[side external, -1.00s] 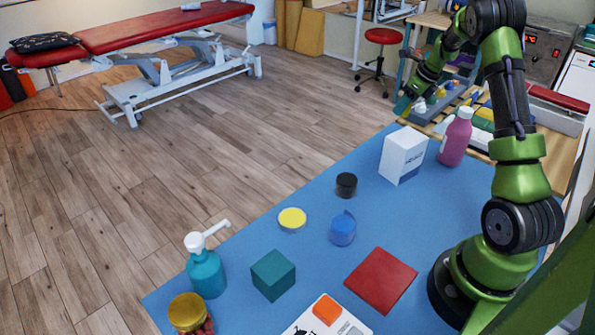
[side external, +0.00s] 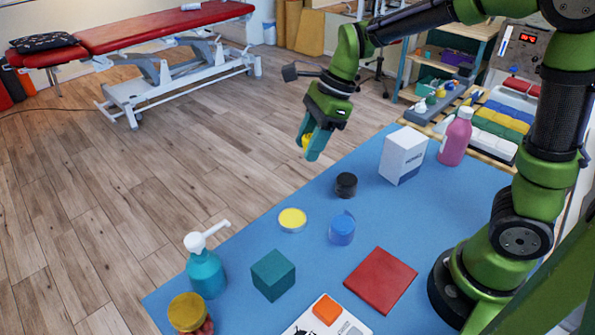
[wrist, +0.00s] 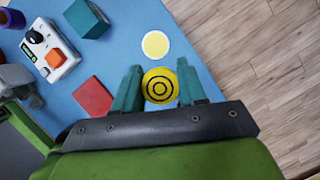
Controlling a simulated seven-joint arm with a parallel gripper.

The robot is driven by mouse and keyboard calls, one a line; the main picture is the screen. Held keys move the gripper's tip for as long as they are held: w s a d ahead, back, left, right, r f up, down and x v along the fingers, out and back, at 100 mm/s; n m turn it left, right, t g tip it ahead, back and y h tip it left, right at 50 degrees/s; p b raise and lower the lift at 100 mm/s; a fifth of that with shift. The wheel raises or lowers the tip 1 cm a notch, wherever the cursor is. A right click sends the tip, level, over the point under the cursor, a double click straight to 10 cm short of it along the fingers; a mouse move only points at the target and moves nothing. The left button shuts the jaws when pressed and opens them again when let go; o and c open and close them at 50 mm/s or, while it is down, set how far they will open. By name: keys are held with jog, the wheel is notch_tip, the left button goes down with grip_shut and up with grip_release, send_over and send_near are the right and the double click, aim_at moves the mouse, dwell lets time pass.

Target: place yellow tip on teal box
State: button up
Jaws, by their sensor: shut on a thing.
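My gripper (side external: 310,148) is shut on the yellow tip (side external: 305,140), held in the air near the far left edge of the blue table. In the wrist view the tip (wrist: 160,86) shows a round yellow face with black rings between the teal fingers of my gripper (wrist: 159,88). The teal box (side external: 273,275) is a dark teal cube on the table's near left part, well apart from my gripper. It also shows at the top left of the wrist view (wrist: 86,18). Its top is bare.
A teal pump bottle (side external: 205,270) and a yellow-lidded jar (side external: 187,312) stand left of the box. A yellow disc (side external: 292,219), blue roll (side external: 342,229) and black roll (side external: 346,185) lie beyond it. A red square (side external: 380,280) and a white device (side external: 325,318) are to its right.

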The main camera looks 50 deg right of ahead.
aim_at(267, 275)
jog(key=s+a+f+n+g, duration=0.1)
jog(key=s+a+f+n, duration=0.1)
jog(key=s, duration=0.4)
jog(key=s+a+f+n+g, duration=0.1)
jog(key=s+a+n, duration=0.2)
jog(key=s, duration=0.4)
jog(key=s+a+f+n+g, duration=0.1)
jog(key=s+a+f+n, duration=0.1)
jog(key=s, duration=0.5)
jog(key=shift+s+a+f+n, duration=0.2)
jog(key=shift+a+f+n, duration=0.15)
jog(key=shift+a+n, duration=0.45)
jog(key=w+a, duration=0.3)
jog(key=w, duration=0.1)
jog(key=w+a+f, duration=0.1)
jog(key=w+a, duration=0.2)
jog(key=w, duration=0.1)
jog(key=w+a, duration=0.3)
jog(key=w, duration=0.1)
jog(key=shift+a+f, duration=0.2)
jog(key=shift+a, duration=0.15)
jog(key=shift+w+a+f, duration=0.1)
jog(key=shift+w+f, duration=0.05)
jog(key=shift+w, duration=0.05)
jog(key=shift+f, duration=1.6)
